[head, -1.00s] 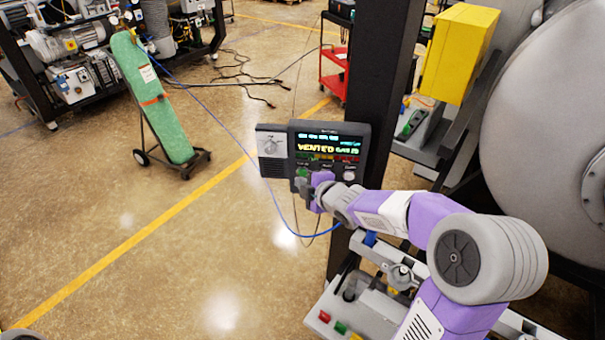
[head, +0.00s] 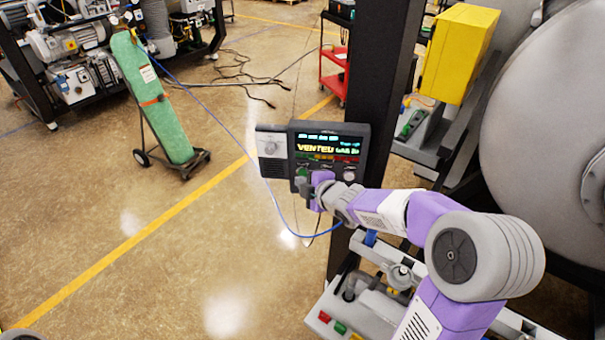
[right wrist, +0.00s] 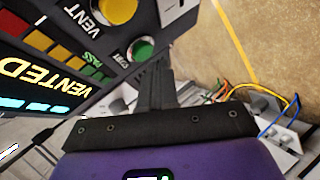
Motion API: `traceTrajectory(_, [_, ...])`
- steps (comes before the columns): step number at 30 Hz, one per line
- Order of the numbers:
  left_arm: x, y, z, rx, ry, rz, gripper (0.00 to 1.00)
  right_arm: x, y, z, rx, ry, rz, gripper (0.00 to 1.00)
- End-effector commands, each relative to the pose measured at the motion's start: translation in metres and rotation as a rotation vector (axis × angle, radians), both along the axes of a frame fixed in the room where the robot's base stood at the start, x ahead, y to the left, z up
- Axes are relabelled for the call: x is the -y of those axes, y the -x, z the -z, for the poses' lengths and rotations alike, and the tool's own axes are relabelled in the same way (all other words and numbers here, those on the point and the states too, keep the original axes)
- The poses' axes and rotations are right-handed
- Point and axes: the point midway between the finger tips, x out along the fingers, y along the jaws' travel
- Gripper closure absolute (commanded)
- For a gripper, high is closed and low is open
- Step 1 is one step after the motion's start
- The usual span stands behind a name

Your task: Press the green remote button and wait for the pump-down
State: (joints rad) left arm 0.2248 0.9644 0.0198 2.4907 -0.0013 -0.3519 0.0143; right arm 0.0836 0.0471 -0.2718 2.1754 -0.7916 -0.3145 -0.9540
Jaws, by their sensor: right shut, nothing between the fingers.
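The control panel (head: 341,139) is mounted at a dark post, and its display reads VENTED. The green button (right wrist: 140,48) shows in the right wrist view, beside a larger yellow button (right wrist: 117,10) labelled VENT. In the head view the green button (head: 302,172) is partly covered by my gripper. My right gripper (head: 303,187) is shut and empty, with its fingers at the panel's lower left. In the right wrist view its fingertips (right wrist: 156,72) are right by the green button; whether they touch it I cannot tell. My left gripper is not in view.
A grey box (head: 272,148) adjoins the panel's left side. The dark post (head: 382,70) stands behind it, and the large grey chamber (head: 550,120) is at right. A blue hose (head: 225,115) runs from the green cylinder (head: 155,105) towards the panel.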

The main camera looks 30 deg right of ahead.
Motion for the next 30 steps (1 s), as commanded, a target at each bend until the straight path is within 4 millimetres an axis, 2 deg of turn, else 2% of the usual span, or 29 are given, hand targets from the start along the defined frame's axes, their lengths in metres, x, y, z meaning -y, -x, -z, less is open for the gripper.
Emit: traceTrajectory(30, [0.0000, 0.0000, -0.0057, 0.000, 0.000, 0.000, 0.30, 0.0070, -0.0087, -0.0001, -0.001, -0.001, 0.001, 1.00])
